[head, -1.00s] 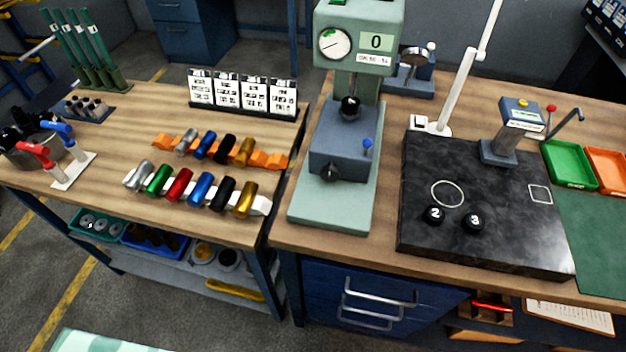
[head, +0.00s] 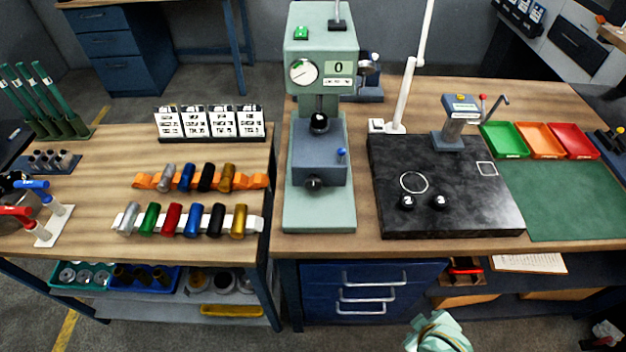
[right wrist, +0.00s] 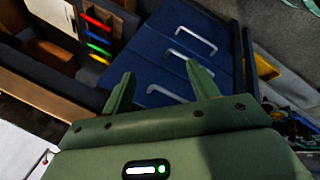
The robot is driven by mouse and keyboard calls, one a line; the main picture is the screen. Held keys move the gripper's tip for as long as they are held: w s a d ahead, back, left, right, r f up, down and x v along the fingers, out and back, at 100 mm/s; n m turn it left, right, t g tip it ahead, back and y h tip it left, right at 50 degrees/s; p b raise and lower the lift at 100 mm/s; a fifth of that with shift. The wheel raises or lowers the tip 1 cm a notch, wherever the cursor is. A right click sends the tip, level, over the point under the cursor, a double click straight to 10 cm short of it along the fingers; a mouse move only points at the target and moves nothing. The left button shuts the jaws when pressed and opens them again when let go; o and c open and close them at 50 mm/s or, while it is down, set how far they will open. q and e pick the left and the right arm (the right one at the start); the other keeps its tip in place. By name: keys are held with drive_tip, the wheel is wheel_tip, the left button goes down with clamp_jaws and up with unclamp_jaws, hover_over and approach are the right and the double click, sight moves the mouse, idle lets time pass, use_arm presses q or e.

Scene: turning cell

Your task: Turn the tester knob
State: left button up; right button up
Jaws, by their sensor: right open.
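The green tester (head: 320,210) stands upright on the bench in the head view, with a round dial and a display reading 0. A black round knob (head: 314,183) sits low on the front of its grey-blue block. A black ball (head: 319,122) sits above the block, and a small blue-topped lever (head: 341,153) is at its right side. My right gripper (right wrist: 162,88) shows in the right wrist view with two green fingers apart and nothing between them. It faces blue drawers, away from the tester. I cannot make out my left gripper in either view.
A black plate (head: 450,210) with two black numbered knobs and a stand lies right of the tester. Green, orange and red trays (head: 540,139) are further right. Coloured cylinders (head: 192,220) sit on racks at left. Blue drawers (head: 370,290) are below the bench.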

drive_tip(key=w+a+r+n+t+h+p, duration=0.1)
drive_tip(key=w+a+r+n+t+p, duration=0.15)
drive_tip(key=r, duration=0.65)
drive_tip(key=w+a+r+n+t+p, duration=0.15)
drive_tip(key=w+r+n, duration=0.25)
drive_tip(key=r, duration=0.5)
drive_tip(key=n+t+y+b, duration=0.3)
drive_tip(key=n+t+b, duration=0.1)
drive_tip(key=n, duration=1.8)
approach(313, 185)
drive_tip(key=x, duration=0.9)
drive_tip(key=shift+w, duration=0.2)
use_arm(q)
drive_tip(key=shift+a+r, duration=0.15)
drive_tip(key=shift+r, duration=0.15)
use_arm(e)
drive_tip(key=shift+t, duration=0.3)
drive_tip(key=c, duration=0.9)
